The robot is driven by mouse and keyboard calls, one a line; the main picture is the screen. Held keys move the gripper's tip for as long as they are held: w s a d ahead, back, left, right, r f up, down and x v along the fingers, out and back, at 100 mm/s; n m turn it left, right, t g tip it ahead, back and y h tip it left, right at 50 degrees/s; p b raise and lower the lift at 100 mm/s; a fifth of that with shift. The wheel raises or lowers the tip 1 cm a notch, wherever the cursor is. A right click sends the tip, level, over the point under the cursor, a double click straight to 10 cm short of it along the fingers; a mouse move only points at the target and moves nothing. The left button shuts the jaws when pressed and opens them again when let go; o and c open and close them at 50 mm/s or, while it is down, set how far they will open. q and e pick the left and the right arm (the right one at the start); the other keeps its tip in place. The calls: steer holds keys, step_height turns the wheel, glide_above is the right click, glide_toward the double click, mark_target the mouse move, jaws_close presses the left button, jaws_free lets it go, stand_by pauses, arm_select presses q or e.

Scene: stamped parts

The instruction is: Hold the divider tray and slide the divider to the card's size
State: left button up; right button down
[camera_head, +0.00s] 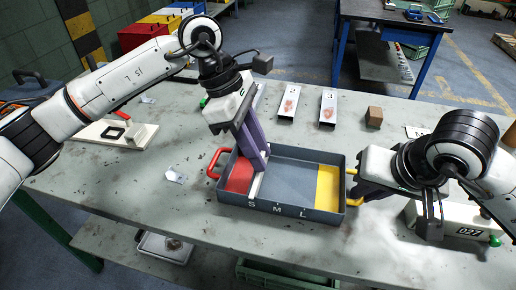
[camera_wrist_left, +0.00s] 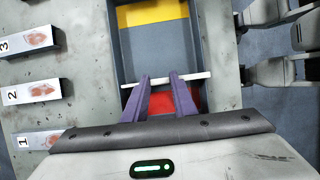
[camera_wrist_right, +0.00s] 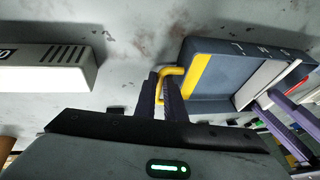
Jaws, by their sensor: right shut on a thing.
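The grey divider tray (camera_head: 300,208) lies on the table, with S, M and L on its front wall. Its floor is red at the left and yellow at the right. The white divider (camera_head: 257,187) stands across it near the S, beside the red part. My left gripper (camera_head: 262,168) reaches into the tray at the divider; in the left wrist view its fingers (camera_wrist_left: 160,77) are apart, with tips at the white divider (camera_wrist_left: 195,80). My right gripper (camera_wrist_right: 166,92) is shut on the tray's yellow handle (camera_wrist_right: 176,72). A white card (camera_head: 416,131) lies behind my right arm, its mark unreadable.
A red handle (camera_head: 216,160) is on the tray's left end. Numbered metal blocks (camera_head: 327,107) and a brown block (camera_head: 374,117) stand behind the tray. A pale box marked 027 (camera_head: 460,222) is at the right. A white board (camera_head: 115,132) lies at the left.

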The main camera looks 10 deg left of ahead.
arm_select(q)
steer(key=shift+w, duration=0.1)
jaws_close()
steer(key=d, duration=0.5)
arm_select(e)
steer(key=shift+s+a, duration=0.1)
arm_select(q)
steer(key=o, duration=0.7)
jaws_free()
steer(key=shift+o, duration=0.2)
steer(key=shift+a+r, duration=0.1)
steer(key=shift+r, duration=0.05)
steer(key=v, duration=1.2)
